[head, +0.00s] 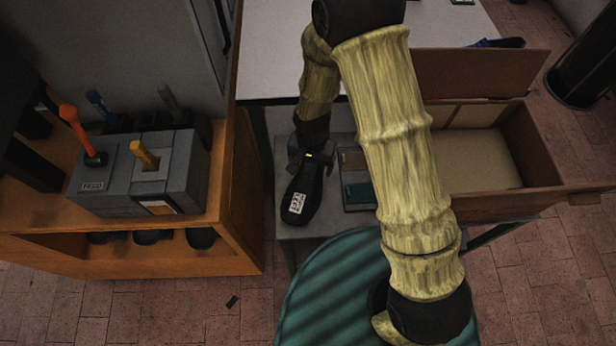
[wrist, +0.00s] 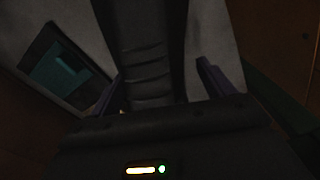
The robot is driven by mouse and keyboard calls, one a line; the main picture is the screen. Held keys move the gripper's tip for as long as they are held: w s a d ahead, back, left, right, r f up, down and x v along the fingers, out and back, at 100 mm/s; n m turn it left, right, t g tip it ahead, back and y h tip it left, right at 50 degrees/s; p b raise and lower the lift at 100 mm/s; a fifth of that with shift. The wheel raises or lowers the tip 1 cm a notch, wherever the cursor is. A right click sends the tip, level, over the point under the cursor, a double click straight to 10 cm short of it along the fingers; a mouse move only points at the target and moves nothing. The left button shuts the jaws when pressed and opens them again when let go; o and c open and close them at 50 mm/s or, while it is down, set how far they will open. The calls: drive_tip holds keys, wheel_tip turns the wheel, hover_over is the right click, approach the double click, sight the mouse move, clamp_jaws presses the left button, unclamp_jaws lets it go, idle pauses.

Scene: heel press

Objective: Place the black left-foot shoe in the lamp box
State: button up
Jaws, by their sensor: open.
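A black shoe (head: 303,188) with a white label stands on a grey surface (head: 296,232) left of my arm in the head view. My gripper (head: 308,160) is at the shoe's far end. In the wrist view the dark, ridged shoe (wrist: 147,60) lies between the two spread fingers of my gripper (wrist: 160,88). The gripper is open; whether a finger touches the shoe I cannot tell. Which foot the shoe fits is not clear. No container is plainly marked as the lamp box; an open brown box (head: 535,150) stands at the right, partly hidden by my arm.
A dark tray (head: 350,158) with a teal item lies right of the shoe. An orange wooden cabinet (head: 240,200) at the left carries a grey block (head: 185,160) with coloured handles. A white tabletop (head: 270,60) is behind. A green striped round thing (head: 320,290) is in front.

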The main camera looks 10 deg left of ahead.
drive_tip(key=c, duration=1.3)
drive_tip(key=shift+r, duration=0.15)
wheel_tip(320, 180, up, 10)
drive_tip(key=shift+f+b, duration=0.1)
drive_tip(key=shift+b, duration=0.25)
drive_tip(key=shift+w, duration=0.1)
